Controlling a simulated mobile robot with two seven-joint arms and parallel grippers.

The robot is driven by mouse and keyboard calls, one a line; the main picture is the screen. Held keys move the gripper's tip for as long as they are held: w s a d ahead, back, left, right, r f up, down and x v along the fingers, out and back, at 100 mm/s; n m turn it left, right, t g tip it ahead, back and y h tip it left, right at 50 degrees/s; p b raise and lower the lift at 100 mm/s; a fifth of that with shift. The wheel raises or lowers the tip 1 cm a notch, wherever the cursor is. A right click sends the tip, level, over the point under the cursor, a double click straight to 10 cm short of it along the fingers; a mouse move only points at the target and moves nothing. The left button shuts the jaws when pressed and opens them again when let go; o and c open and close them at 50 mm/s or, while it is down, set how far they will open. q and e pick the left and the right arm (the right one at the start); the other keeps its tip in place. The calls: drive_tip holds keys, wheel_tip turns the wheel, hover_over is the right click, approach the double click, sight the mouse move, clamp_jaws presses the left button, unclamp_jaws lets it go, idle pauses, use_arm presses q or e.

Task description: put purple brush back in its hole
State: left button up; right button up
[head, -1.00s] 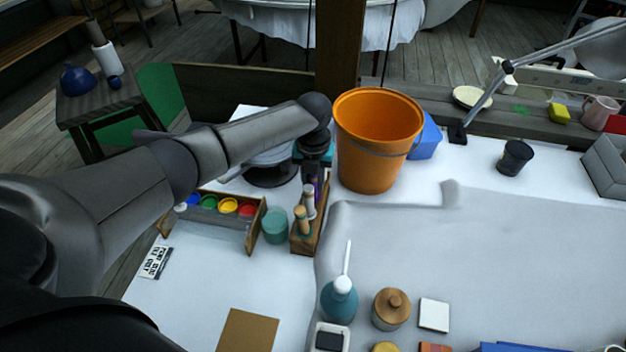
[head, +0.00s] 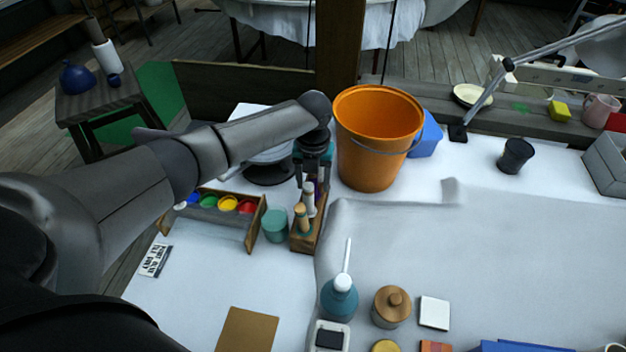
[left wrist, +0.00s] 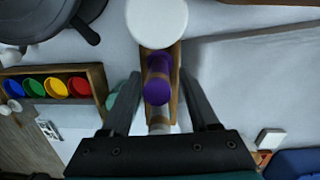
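The purple brush (left wrist: 158,88) stands upright at the wooden brush holder (head: 306,240), seen end-on in the left wrist view. In the head view only a sliver of purple shows behind the white-topped handle (head: 308,192). A tan-handled tool (head: 301,214) stands at the holder's near end. My left gripper (head: 311,184) is over the far end of the holder, pointing down. In the left wrist view its fingers (left wrist: 162,100) are spread on either side of the purple brush, with gaps. The brush's lower end is hidden. My right gripper is not in view.
The orange bucket (head: 374,150) stands close right of my left gripper. A paint rack (head: 222,216) and a teal cup (head: 275,226) are left of the holder. A white round top (left wrist: 157,20) shows just beyond the purple brush. The grey mat at right has free room.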

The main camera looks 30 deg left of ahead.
use_arm(q)
wheel_tip(320, 180, up, 15)
drive_tip(key=s+p, duration=0.1)
drive_tip(key=p, duration=0.1)
drive_tip(key=shift+d+p, duration=0.3)
drive_tip(key=shift+p, duration=0.1)
